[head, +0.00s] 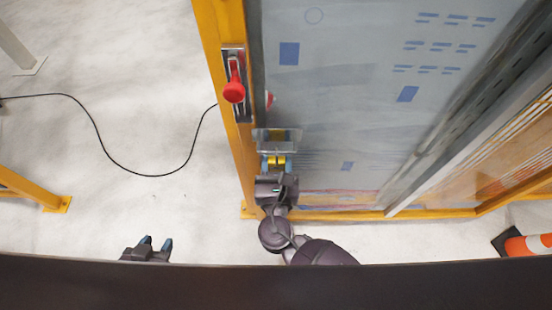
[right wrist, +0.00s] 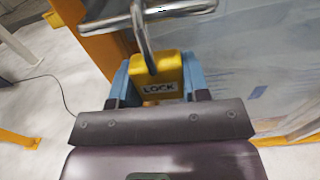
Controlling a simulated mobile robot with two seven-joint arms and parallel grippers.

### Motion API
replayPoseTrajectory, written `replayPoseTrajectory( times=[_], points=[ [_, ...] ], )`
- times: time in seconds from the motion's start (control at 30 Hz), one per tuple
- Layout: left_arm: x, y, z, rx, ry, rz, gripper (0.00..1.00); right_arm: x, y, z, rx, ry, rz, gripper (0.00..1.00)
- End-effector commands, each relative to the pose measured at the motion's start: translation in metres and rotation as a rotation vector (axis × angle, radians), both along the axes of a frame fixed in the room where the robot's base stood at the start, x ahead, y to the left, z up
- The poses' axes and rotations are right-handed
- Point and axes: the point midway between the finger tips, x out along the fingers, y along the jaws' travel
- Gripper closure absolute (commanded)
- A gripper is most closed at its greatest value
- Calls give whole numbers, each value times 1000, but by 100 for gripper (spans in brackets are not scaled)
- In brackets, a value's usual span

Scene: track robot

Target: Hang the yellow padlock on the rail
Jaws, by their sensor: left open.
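The yellow padlock (right wrist: 160,78), marked LOCK, sits between the blue fingers of my right gripper (right wrist: 158,84). The gripper is shut on its body, and the shackle points up and away. In the head view the padlock (head: 276,160) is just below a metal bracket with the rail (head: 277,136). In the right wrist view the shiny rail (right wrist: 186,9) crosses the top, and the shackle overlaps it. I cannot tell whether the shackle is around the rail or only in front of it. My left gripper (head: 156,245) is open and empty at the lower left.
A red-handled switch (head: 233,90) is on the yellow post (head: 212,30) above the rail. A grey panel (head: 350,100) lies to the right. A black cable (head: 130,170) runs over the pale floor at left. An orange cone (head: 528,245) is at far right.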

Motion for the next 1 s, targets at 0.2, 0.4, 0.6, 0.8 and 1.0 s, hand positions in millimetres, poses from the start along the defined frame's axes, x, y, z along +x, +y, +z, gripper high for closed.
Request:
replayPoseTrajectory(
  times=[0.2,0.4,0.6,0.8,1.0],
  points=[
    [4,-3,2,-8,-9,3,57,0,0,0,0,0,0,82],
    [10,-5,5,-12,-22,3,57,0,0,0,0,0,0,82],
    [11,-5,6,-11,-25,2,57,0,0,1,0,-1,0,82],
    [9,-3,10,-7,-26,0,57,0,0,5,0,-3,0,82],
    [6,0,12,1,-23,-3,57,0,0,7,1,-3,0,82]
  ],
)
